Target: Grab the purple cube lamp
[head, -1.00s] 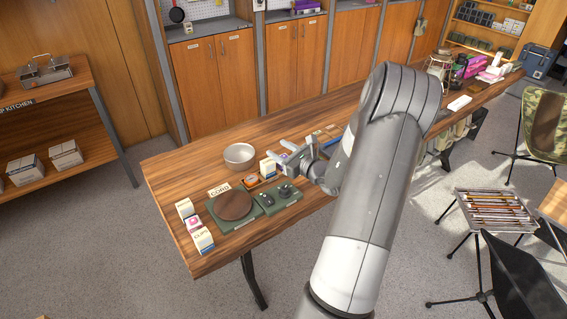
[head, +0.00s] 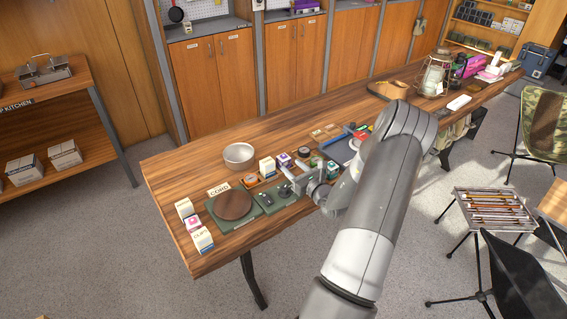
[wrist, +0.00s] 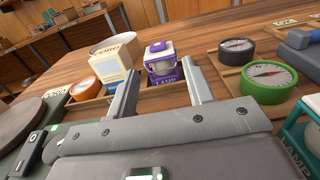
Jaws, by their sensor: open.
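The purple cube lamp (wrist: 163,62), purple and white with a LAMP label at its base, stands upright in a wooden tray. In the head view it is a small purple and white block (head: 284,160) on the long table. My gripper (wrist: 159,70) is open and empty. In the wrist view its two fingers point toward the lamp, which shows in the gap between them and seems to lie just beyond the tips. In the head view my gripper (head: 289,176) is low over the tray, on the near side of the lamp.
A black compass (wrist: 236,46) and a green compass (wrist: 268,77) lie to the right. A teal lamp (wrist: 297,142) is at lower right. A metal bowl (head: 239,155) stands behind, with bare tabletop around it.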

